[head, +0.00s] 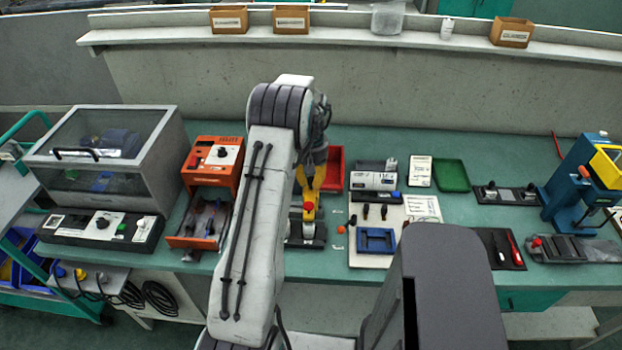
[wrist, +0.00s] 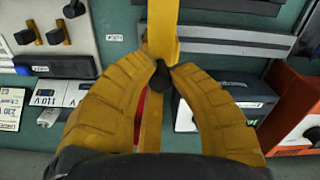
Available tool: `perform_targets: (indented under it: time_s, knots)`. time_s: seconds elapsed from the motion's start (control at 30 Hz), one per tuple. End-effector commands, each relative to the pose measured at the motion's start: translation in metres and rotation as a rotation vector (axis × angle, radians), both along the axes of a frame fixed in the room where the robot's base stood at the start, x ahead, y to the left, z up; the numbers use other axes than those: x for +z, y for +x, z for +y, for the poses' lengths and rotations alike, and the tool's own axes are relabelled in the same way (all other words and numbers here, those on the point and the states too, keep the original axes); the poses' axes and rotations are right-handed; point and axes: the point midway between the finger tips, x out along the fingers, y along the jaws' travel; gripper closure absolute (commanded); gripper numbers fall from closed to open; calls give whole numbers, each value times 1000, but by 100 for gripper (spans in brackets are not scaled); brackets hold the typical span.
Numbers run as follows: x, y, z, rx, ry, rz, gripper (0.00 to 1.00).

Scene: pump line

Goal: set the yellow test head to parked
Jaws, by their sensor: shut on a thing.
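The yellow test head shows in the wrist view as a long yellow bar (wrist: 162,28) running up the middle, with a dark knob (wrist: 160,80) on it. My gripper (wrist: 163,70) has its two yellow fingers closed in on this knob from both sides. In the head view, the yellow part (head: 309,214) stands over a dark base (head: 306,235), with a red cap on it. The exact setting of the head cannot be read.
An orange unit (head: 208,190) stands close on the left. A white panel (head: 365,250) with dark knobs and a blue frame lies on the right. A red tray (head: 335,165) sits behind. A blue press (head: 570,190) stands far right.

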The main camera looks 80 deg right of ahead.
Motion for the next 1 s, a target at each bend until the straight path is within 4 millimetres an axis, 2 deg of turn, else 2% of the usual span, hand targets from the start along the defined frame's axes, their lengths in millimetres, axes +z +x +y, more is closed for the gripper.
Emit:
perform_targets:
  time_s: [0.23,0.37,0.47,0.8,1.0]
  knots:
    - [0,2,-1,1,-2,0,100]
    - [-1,13,0,4,-3,0,100]
    - [-2,32,1,7,-3,0,100]
    - [-2,127,9,8,-2,0,100]
    - [-1,174,12,5,-1,0,100]
